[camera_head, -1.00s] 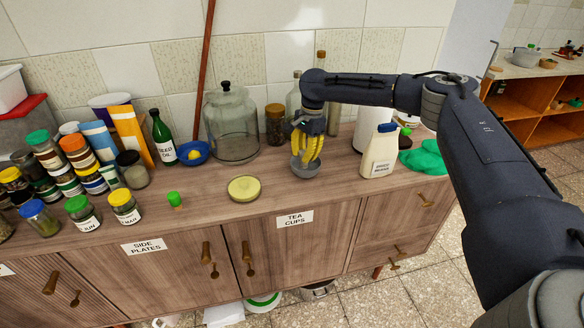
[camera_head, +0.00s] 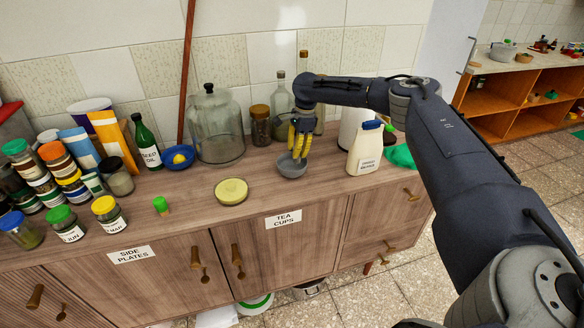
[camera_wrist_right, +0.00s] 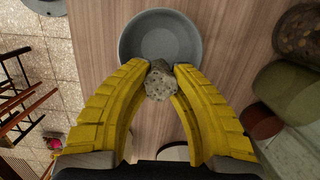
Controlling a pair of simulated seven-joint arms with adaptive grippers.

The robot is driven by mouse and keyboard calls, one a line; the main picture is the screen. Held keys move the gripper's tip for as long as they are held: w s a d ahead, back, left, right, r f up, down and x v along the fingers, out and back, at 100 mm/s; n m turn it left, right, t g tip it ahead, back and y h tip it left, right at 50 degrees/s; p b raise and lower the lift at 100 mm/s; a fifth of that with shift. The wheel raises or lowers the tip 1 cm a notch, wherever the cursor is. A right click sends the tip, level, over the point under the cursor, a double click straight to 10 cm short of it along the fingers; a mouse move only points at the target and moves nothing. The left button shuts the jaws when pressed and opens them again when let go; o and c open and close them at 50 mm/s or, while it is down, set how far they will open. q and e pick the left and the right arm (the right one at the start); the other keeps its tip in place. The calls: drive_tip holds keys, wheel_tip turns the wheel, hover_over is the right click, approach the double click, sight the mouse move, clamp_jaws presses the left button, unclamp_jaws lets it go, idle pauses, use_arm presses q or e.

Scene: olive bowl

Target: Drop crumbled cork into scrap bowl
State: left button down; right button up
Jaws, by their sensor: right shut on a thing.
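A small grey bowl (camera_head: 291,166) stands on the wooden sideboard, behind the tea cups label. It also shows in the right wrist view (camera_wrist_right: 142,40). My right gripper (camera_head: 300,148), with yellow fingers, points down at the bowl. In the right wrist view its fingertips (camera_wrist_right: 160,78) are shut on a pale, speckled, crumbly lump of cork (camera_wrist_right: 161,84). The cork overlaps the near rim of the bowl in that view; its height above the bowl I cannot tell. In the head view the cork cannot be made out. My left gripper is not in view.
A white bottle (camera_head: 365,152) with a blue cap stands right of the bowl. A large glass jar (camera_head: 215,130) and smaller bottles stand behind. A blue bowl (camera_head: 178,160) is farther left. Spice jars crowd the left end.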

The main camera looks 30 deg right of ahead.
drive_tip(key=shift+f, duration=0.9)
drive_tip(key=o, duration=0.8)
drive_tip(key=shift+o, duration=0.2)
drive_tip(key=shift+r, duration=0.15)
wheel_tip(320, 180, up, 12)
drive_tip(key=d, duration=0.1)
drive_tip(key=shift+s+d+f, duration=0.2)
drive_tip(key=shift+d, duration=0.2)
